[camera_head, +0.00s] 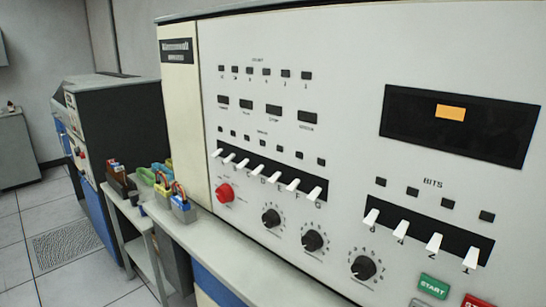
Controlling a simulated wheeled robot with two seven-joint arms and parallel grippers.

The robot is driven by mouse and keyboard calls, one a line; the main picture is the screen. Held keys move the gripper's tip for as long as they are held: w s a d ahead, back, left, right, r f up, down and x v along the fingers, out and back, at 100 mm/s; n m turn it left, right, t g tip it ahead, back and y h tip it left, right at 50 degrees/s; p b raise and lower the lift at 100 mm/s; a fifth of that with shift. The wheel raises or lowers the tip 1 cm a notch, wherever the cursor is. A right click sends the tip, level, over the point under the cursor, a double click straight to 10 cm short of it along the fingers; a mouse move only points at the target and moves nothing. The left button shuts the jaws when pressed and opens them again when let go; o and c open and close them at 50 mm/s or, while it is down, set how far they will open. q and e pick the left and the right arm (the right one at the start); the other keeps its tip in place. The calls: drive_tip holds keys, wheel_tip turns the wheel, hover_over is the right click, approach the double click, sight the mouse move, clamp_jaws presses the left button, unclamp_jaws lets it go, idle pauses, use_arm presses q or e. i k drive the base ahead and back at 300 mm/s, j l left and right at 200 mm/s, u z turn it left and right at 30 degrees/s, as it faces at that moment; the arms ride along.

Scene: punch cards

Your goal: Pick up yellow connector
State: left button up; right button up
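A small yellow connector (163,189) stands at the left end of the grey ledge, left of the big console. A blue connector (183,208) with a looped wire stands nearer to me, and a green connector (147,176) stands behind the yellow one. They are small in the picture and partly overlap, so fine detail is hard to tell. Neither of my grippers is in view.
The white console (350,130) with switches, a red knob (225,193) and black dials rises behind the grey ledge (225,245). A dark holder with coloured items (120,182) stands left of the connectors. The tiled floor (85,270) at lower left is clear.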

sight(163, 192)
drive_tip(key=i+j, duration=0.1)
drive_tip(key=j, duration=0.3)
drive_tip(key=j+u, duration=0.1)
drive_tip(key=j, duration=0.3)
drive_tip(key=i+j+u, duration=0.1)
drive_tip(key=j, duration=0.25)
drive_tip(key=i+j, duration=0.15)
drive_tip(key=j, duration=0.25)
